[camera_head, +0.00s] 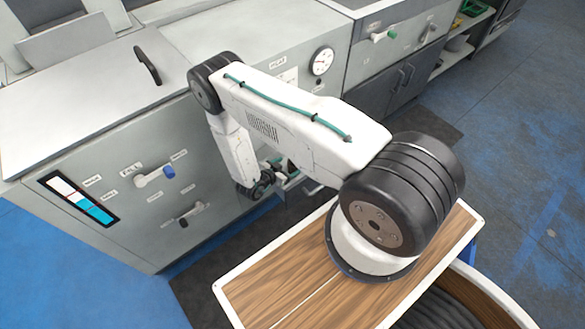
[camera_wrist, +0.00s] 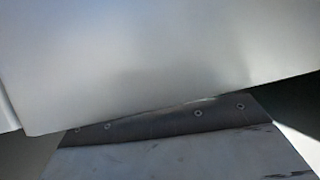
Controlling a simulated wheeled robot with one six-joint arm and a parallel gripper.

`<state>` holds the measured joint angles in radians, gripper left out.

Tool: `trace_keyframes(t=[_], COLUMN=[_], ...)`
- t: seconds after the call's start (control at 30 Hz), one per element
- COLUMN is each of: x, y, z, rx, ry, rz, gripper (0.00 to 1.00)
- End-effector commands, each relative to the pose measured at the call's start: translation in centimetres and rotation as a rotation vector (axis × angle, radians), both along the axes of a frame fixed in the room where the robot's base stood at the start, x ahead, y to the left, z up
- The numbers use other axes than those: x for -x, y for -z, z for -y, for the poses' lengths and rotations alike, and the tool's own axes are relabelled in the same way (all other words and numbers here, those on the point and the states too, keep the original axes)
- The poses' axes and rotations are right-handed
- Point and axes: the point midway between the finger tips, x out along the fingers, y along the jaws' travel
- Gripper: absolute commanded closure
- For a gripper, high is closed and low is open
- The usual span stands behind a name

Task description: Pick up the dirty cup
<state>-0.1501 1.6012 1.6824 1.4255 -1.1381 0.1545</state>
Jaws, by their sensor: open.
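No cup shows in either view. My white arm is folded in front of the grey machine (camera_head: 110,190) in the head view. My gripper (camera_head: 287,173) is a small dark and pale shape, partly hidden behind my upper arm link, close to the machine's front. It is open, with no object visible at it. The wrist view shows no cup and no clear fingertips, only a close, smooth grey panel (camera_wrist: 150,60) above a dark strip with several bolts (camera_wrist: 160,123).
The machine front carries a blue-tipped lever (camera_head: 157,176), a black knob (camera_head: 190,214) and a round gauge (camera_head: 322,61). Dark cabinets (camera_head: 395,85) and a shelf (camera_head: 465,42) with a green item stand at the upper right. Blue floor (camera_head: 500,150) lies open at the right.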

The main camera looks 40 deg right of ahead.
Motion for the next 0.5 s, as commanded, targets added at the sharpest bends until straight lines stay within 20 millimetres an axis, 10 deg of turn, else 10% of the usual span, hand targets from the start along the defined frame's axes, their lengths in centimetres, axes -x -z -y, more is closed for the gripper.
trace_keyframes(t=[0.5], x=[-1.2], y=[1.5], z=[3.8], rx=[-0.002], ry=[0.0], rz=[0.001], gripper=[0.23])
